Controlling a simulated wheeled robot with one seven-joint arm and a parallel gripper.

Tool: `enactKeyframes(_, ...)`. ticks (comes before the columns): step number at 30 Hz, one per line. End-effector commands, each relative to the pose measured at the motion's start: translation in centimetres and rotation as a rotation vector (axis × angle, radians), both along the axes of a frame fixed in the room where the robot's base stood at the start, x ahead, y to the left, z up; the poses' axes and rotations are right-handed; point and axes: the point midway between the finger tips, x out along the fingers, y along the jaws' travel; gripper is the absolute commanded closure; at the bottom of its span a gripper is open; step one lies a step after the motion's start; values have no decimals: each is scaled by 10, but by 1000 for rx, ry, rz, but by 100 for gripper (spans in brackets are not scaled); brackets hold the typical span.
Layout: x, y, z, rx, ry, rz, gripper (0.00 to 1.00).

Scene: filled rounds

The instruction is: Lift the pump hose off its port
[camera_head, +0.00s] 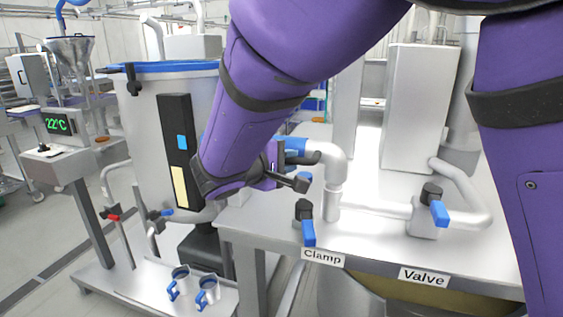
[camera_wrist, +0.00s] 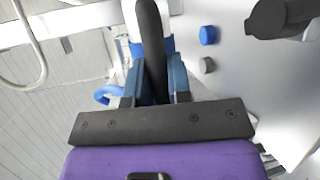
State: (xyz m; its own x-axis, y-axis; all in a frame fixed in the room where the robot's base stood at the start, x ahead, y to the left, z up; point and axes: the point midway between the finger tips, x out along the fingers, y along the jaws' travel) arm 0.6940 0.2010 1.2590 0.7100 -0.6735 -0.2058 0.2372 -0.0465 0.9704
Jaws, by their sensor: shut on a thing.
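My gripper (camera_wrist: 156,75) is shut on a black, hose-like piece, which I take to be the pump hose (camera_wrist: 151,35). In the wrist view the piece runs up between the two blue-grey fingers, with a white and blue fitting partly hidden behind it. In the head view my gripper (camera_head: 290,165) is beside a white pipe elbow (camera_head: 332,158) on the steel bench. Blue parts show behind the gripper there. The port and the hose's lower end are not clear, so I cannot tell whether they touch.
The bench (camera_head: 375,240) bears a clamp with a blue lever (camera_head: 308,233) and a valve with a blue lever (camera_head: 440,214), both labelled. A tall grey cabinet (camera_head: 418,110) stands behind. A steel tank (camera_head: 150,130) is at left, with two blue-handled cups on a low shelf below.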

Motion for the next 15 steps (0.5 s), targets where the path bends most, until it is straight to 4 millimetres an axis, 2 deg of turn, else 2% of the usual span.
enactKeyframes(8,2,3,27,-143,50,-1,100)
enactKeyframes(15,6,14,62,-339,120,-1,100)
